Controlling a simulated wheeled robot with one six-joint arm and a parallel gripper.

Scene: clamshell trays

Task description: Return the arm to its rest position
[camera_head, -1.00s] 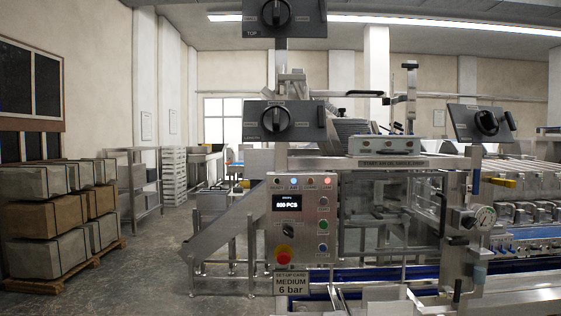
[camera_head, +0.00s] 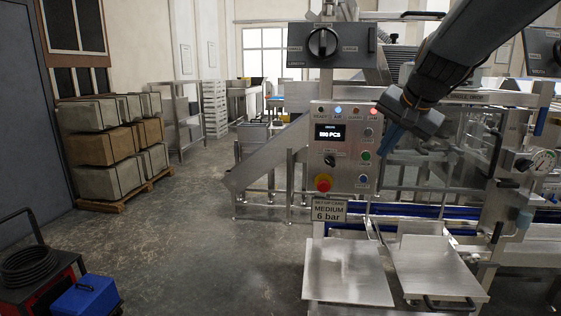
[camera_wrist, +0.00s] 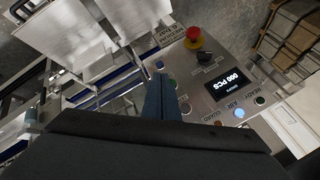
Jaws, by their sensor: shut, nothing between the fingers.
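My gripper (camera_head: 388,142) shows in the head view at the end of my dark arm, which reaches in from the upper right. Its blue fingers point down and left, in front of the machine just right of the control panel (camera_head: 343,180). In the wrist view my gripper (camera_wrist: 160,82) is shut, with its blue fingers together and nothing between them. The control panel (camera_wrist: 228,88) lies to the right of the fingers there, turned on its side. Whether the fingertips touch anything cannot be told.
The panel carries a red stop button (camera_head: 323,183) and a "000 PCS" display. A selector box (camera_head: 330,45) stands above it. Two steel plates (camera_head: 347,272) jut out at the front. Stacked crates (camera_head: 110,150) stand left. The floor (camera_head: 215,225) between is clear.

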